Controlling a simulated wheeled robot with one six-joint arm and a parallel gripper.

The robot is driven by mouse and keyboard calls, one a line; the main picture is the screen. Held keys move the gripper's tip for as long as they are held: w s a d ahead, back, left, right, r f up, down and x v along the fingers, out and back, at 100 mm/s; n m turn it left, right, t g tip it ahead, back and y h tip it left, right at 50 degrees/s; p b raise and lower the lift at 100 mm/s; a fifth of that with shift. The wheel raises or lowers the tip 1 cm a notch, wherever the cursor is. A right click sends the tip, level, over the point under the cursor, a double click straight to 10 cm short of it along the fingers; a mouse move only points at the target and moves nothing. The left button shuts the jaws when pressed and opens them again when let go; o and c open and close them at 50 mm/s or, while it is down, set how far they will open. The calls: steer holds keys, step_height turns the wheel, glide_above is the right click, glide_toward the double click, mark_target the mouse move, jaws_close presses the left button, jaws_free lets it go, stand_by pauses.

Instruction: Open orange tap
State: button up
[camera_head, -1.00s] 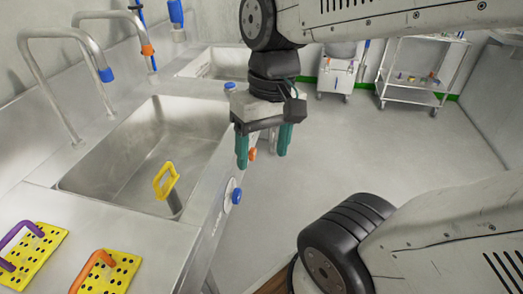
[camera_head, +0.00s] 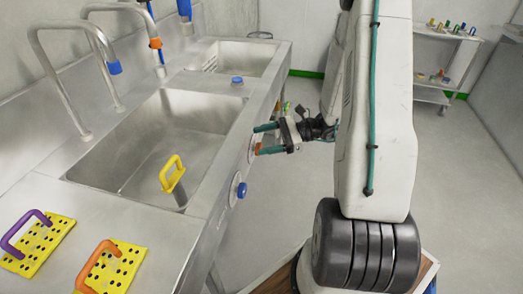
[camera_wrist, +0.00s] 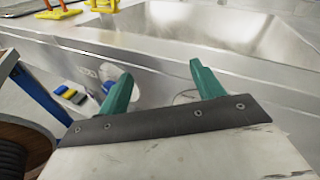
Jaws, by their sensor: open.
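A small orange tap knob (camera_head: 257,147) sits on the front panel of the steel sink unit, beyond a blue knob (camera_head: 240,190) on the same panel. My gripper (camera_head: 257,140) is open, with its teal fingers pointing left at the panel close by the orange knob. One finger partly overlaps the knob; I cannot tell whether they touch. In the wrist view my gripper (camera_wrist: 161,69) faces the steel front with nothing held.
The near basin (camera_head: 140,135) holds a yellow-handled tool (camera_head: 173,172). Yellow dotted blocks with purple (camera_head: 22,230) and orange (camera_head: 97,262) handles lie on the near counter. A shelf cart (camera_head: 446,65) stands at the back right.

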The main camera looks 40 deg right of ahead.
mark_target(257, 149)
steer(key=d+f+m+t+h, duration=0.4)
steer(key=d+f+m+t, duration=0.3)
steer(key=f, duration=0.3)
steer(key=x, duration=0.6)
steer(key=shift+w+a+f+g, duration=0.15)
steer(key=shift+w+a+g, duration=0.05)
steer(key=shift+w+g, duration=0.1)
steer(key=shift+c, duration=0.4)
steer(key=c, duration=0.9)
